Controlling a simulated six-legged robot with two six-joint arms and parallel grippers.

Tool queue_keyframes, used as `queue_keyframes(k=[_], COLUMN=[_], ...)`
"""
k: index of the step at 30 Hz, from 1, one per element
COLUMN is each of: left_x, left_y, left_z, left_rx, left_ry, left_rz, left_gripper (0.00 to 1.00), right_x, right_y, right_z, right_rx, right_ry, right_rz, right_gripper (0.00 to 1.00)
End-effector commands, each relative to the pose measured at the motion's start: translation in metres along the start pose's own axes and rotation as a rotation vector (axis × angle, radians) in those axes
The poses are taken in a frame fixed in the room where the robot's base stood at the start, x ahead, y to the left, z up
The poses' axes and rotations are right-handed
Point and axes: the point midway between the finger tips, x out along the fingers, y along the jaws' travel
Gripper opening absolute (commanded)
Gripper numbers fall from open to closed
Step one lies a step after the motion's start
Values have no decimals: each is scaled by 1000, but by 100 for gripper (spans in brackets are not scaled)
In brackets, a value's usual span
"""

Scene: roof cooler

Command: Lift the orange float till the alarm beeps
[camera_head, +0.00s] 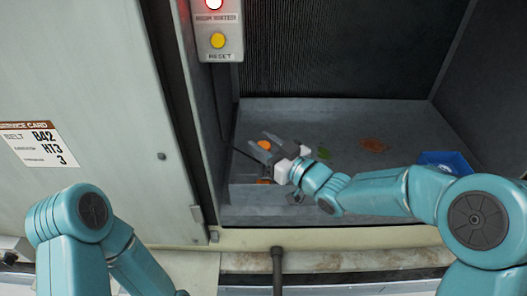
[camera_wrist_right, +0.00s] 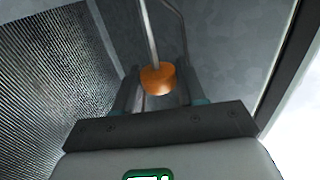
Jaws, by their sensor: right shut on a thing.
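The orange float (camera_head: 264,145) sits between the fingers of my right gripper (camera_head: 261,143), which is shut on it inside the cooler bay. The alarm box (camera_head: 229,45) hangs at the top, with a "HIGH WATER" label, a bright red lamp (camera_head: 214,3) and a yellow reset button (camera_head: 218,41). My left arm shows at bottom left; its gripper is out of view.
A panel with a service card (camera_head: 41,145) stands left. A dark ribbed pad (camera_head: 330,50) backs the bay.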

Motion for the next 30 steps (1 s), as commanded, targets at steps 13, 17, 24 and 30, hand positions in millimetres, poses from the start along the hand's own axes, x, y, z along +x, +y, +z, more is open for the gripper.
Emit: queue_keyframes(k=[13, 17, 24, 30], left_x=[0, 0, 13, 26], left_y=[0, 0, -5, -10], left_z=[0, 0, 0, 0], left_rx=[0, 0, 0, 0], left_ry=[0, 0, 0, 0], left_rz=[0, 0, 0, 0], left_gripper=[68, 68, 68, 68], right_x=[0, -1, -35, -90], right_y=[0, 0, 1, 1], right_z=[0, 0, 3, 3], right_rx=[0, 0, -1, -2], right_ry=[1, 1, 2, 2], right_rz=[0, 0, 4, 5], right_gripper=[59, 59, 59, 59])
